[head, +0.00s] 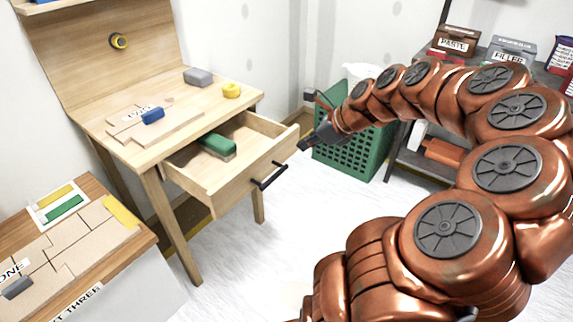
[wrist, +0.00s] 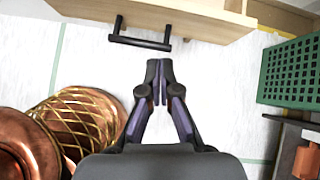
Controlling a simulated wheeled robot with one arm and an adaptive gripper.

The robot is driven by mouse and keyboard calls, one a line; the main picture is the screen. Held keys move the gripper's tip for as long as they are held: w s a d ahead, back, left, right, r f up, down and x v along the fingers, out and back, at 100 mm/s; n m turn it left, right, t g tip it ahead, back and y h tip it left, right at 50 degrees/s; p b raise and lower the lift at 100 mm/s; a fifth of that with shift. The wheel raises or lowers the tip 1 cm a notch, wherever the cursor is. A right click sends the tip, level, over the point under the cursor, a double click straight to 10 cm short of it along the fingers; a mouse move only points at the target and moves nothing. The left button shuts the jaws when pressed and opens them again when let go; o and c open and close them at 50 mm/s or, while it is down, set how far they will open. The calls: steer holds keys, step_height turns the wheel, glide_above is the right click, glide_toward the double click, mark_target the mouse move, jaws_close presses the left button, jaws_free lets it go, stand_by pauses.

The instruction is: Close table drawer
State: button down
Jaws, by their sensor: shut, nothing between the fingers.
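The table drawer (head: 240,174) is pulled open from the wooden table (head: 181,149), and its light wood box sticks out to the front right. A black bar handle (head: 270,177) is on its front; the handle also shows in the wrist view (wrist: 140,42). A green block-like thing with a pale base (head: 217,145) lies inside the drawer. My gripper (head: 303,146) is shut and empty near the right end of the drawer front. In the wrist view my gripper (wrist: 159,68) points towards the drawer front (wrist: 195,15), with a gap to the handle.
A green perforated crate (head: 350,150) stands on the floor right of the drawer, behind my gripper. A metal shelf with paste and filler boxes (head: 455,42) is at the back right. A low wooden-topped unit (head: 75,245) is at the front left. White floor is clear before the drawer.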

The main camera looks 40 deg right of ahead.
steer(key=d+f+m, duration=0.2)
steer(key=d+m, duration=0.1)
steer(key=d, duration=0.1)
steer(key=b, duration=0.2)
glide_toward(279, 153)
steer(key=shift+t+h, duration=0.3)
steer(key=shift+h, duration=0.1)
steer(key=shift+s+a+x, duration=0.15)
steer(key=shift+x, duration=1.4)
steer(key=shift+s+a+x, duration=0.1)
steer(key=shift+x, duration=1.45)
steer(key=shift+f, duration=0.2)
steer(key=shift+w, duration=0.1)
